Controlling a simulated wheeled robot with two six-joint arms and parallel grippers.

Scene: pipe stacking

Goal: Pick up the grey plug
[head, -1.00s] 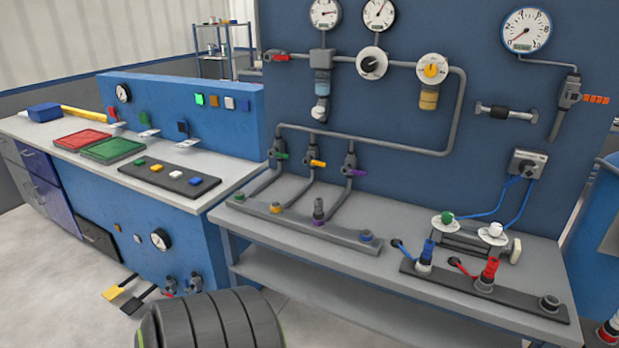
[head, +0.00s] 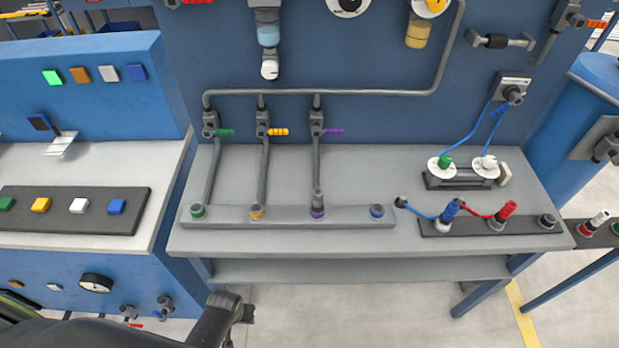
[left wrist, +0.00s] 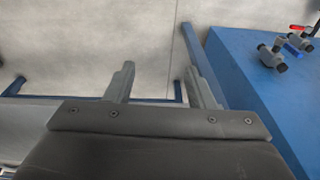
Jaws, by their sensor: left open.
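A small grey plug (head: 318,199) stands upright at the purple-ringed port of the grey rail (head: 345,217) on the workbench. My left arm comes in at the bottom left of the head view, low in front of the bench and well apart from the plug. In the left wrist view my left gripper (left wrist: 157,50) is open and empty, with its two fingers above the floor beside a blue cabinet (left wrist: 255,95). The plug does not show in that view. My right gripper is not in view.
Grey pipes with green, yellow and purple valve handles (head: 333,132) rise behind the rail. A dark strip (head: 470,229) with blue and red plugs (head: 503,215) lies to the right. The lower shelf (head: 360,268) and the floor in front look clear.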

